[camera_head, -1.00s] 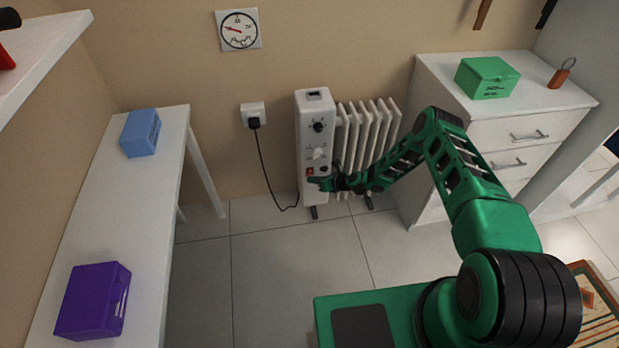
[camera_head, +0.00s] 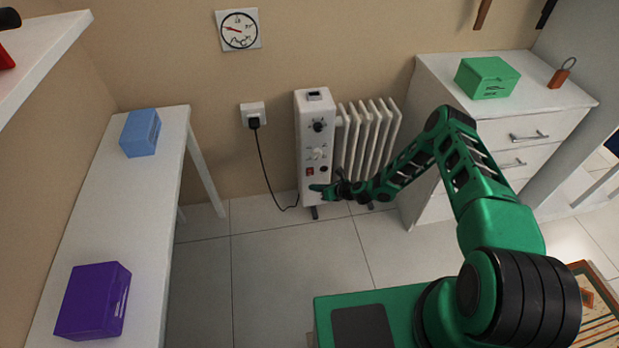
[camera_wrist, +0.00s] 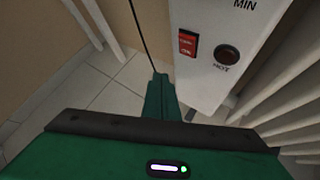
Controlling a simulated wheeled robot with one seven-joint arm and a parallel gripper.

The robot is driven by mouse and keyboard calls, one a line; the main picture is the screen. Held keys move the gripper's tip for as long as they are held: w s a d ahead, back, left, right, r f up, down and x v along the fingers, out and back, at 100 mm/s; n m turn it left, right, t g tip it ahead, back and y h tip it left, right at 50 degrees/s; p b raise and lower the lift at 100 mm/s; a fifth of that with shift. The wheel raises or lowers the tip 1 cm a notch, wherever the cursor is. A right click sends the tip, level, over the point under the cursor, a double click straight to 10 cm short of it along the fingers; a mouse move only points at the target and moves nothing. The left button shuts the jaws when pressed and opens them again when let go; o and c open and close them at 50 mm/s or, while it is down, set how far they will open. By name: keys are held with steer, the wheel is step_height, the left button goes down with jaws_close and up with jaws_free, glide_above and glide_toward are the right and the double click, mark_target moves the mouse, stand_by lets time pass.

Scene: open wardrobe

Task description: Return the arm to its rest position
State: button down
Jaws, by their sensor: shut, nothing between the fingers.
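My green arm reaches across the floor toward the white oil heater (camera_head: 313,135). My gripper (camera_head: 316,188) is shut and empty, in front of the lower part of the heater's control panel, just below its red switch (camera_head: 310,171). In the wrist view the gripper (camera_wrist: 160,84) points past the panel's left edge. That view also shows the red switch (camera_wrist: 187,43) and a dark round "HOT" lamp (camera_wrist: 227,55) on the panel. I cannot tell whether the fingertips touch the heater.
A black cord (camera_head: 266,170) runs from the wall socket (camera_head: 253,115) to the floor. A white table (camera_head: 120,215) with blue (camera_head: 141,133) and purple (camera_head: 93,301) boxes stands left. A white drawer cabinet (camera_head: 515,130) with a green box (camera_head: 486,78) stands right. The middle floor is clear.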

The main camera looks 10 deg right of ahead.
steer(key=shift+s+r, duration=0.1)
steer(key=shift+s, duration=0.35)
